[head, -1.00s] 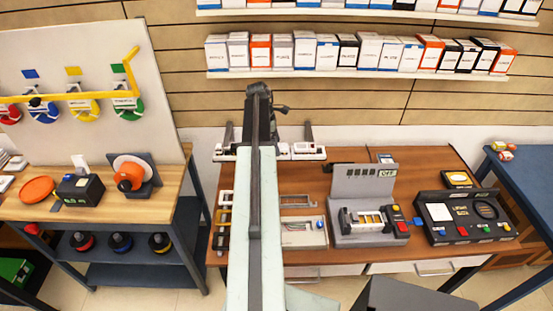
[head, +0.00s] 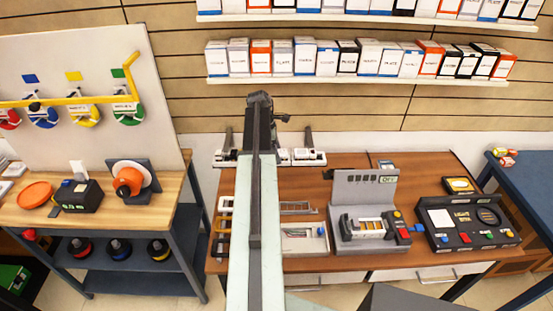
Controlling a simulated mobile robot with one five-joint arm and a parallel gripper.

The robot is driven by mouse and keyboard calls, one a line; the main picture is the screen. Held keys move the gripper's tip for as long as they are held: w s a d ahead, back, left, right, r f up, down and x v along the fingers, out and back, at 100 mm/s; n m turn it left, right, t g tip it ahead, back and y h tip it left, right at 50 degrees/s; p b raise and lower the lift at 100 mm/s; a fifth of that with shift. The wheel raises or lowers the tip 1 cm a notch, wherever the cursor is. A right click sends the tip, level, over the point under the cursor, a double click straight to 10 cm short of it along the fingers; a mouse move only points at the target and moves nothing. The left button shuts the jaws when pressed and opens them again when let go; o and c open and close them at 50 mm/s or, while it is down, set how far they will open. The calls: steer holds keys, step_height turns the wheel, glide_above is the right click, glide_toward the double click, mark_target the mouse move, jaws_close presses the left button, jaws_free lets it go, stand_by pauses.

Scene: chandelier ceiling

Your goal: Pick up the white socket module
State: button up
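My arm reaches away over the brown workbench (head: 345,177), and its dark end with my gripper (head: 270,118) shows in front of the slatted wall. The fingers are too small and too much hidden by the arm to show open or shut. Small white modules (head: 308,157) sit in a row at the bench's back edge, on both sides of my arm; part of the row is hidden behind it. I cannot tell which is the white socket module. A shallow light tray (head: 298,245) with small parts lies right of my arm.
A grey fixture (head: 345,232) with a raised back panel stands mid-bench, and a black control panel (head: 468,238) is to its right. A wooden table (head: 130,203) with a pegboard is at left, and a blue table (head: 535,190) at right. Boxes (head: 365,58) fill wall shelves above.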

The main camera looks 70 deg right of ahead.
jaws_close()
steer(key=shift+r, duration=0.1)
